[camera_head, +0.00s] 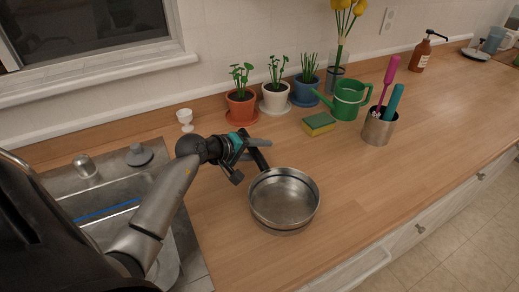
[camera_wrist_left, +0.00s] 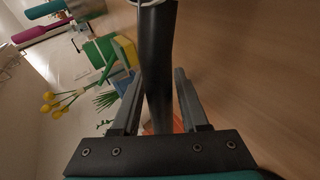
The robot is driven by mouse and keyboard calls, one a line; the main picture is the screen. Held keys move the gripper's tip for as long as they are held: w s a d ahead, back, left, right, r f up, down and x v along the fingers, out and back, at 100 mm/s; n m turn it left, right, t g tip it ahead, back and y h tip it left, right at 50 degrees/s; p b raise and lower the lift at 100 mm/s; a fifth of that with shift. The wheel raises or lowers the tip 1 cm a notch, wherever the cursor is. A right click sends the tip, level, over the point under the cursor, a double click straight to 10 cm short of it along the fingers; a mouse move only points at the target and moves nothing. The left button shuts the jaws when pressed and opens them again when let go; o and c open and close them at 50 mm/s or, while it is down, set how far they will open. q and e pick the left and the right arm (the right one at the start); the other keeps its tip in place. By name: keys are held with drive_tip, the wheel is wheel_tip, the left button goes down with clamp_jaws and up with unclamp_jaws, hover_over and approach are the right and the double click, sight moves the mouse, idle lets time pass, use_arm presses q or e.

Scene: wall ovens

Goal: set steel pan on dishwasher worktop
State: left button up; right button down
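The steel pan (camera_head: 284,205) is round, shiny and empty. It sits upright on the wooden worktop, right of the sink. Its dark handle (camera_head: 261,159) points up and left toward my left gripper (camera_head: 247,158). In the left wrist view, the handle (camera_wrist_left: 158,70) runs between the two fingers of my left gripper (camera_wrist_left: 157,88). The fingers stand apart on either side of it, with narrow gaps showing. Only a bit of the pan's rim may show at that view's top edge. My right gripper is in neither view. No dishwasher front can be made out.
A sink (camera_head: 105,200) lies left of the pan. Behind it stand potted herbs (camera_head: 241,105), a sponge (camera_head: 318,124), a green watering can (camera_head: 349,99) and a utensil cup (camera_head: 379,126). A white egg cup (camera_head: 185,119) is near my arm. The worktop (camera_head: 415,155) is clear to the right.

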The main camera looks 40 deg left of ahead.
use_arm(q)
drive_tip(key=shift+o, duration=1)
drive_tip(key=shift+r+p, duration=0.25)
drive_tip(key=shift+p, duration=0.05)
drive_tip(key=v, duration=1.2)
